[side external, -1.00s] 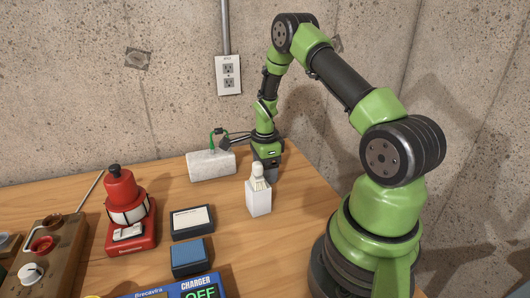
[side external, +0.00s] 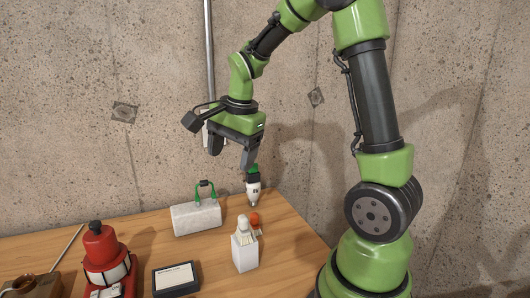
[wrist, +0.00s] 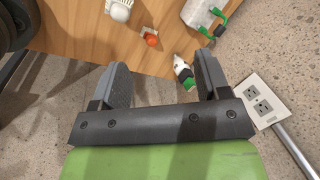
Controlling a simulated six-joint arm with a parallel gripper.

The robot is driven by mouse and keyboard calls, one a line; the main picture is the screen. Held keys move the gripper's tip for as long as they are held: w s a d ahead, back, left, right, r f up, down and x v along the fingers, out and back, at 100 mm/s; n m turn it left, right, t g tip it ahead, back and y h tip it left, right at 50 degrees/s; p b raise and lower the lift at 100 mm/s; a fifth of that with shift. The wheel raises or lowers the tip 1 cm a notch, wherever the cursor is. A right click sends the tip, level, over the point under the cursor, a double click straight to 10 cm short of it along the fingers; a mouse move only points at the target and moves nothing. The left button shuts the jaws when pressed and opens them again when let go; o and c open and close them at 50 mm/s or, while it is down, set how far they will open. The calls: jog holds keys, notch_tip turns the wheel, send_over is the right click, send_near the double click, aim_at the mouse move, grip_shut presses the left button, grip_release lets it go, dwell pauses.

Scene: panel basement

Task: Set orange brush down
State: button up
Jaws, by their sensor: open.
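The orange brush (side external: 254,219) shows only as a small orange end low on the wood table, just behind the white bottle (side external: 245,250). In the wrist view the orange part (wrist: 151,40) lies beyond my fingertips, with a small pale part beside it. My gripper (side external: 232,156) is raised well above the table, fingers apart and empty. In the wrist view my gripper (wrist: 163,68) shows a wide gap between its fingers. The brush is not between them and is apart from both.
A white item with a green end (side external: 253,188) is near the table's back edge, below my right finger. A grey block with a green handle (side external: 196,217) stands left of it. A red device (side external: 103,262) and dark box (side external: 176,279) are farther left. The concrete wall is close behind.

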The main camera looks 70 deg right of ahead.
jog(key=s+a+r+n+t+y, duration=0.2)
jog(key=s+a+r+n+t, duration=0.2)
jog(key=s+a+n, duration=0.9)
notch_tip(320, 180, up, 3)
jog(key=shift+r+n+t, duration=0.1)
jog(key=shift+n+t, duration=0.2)
jog(key=shift+n, duration=0.8)
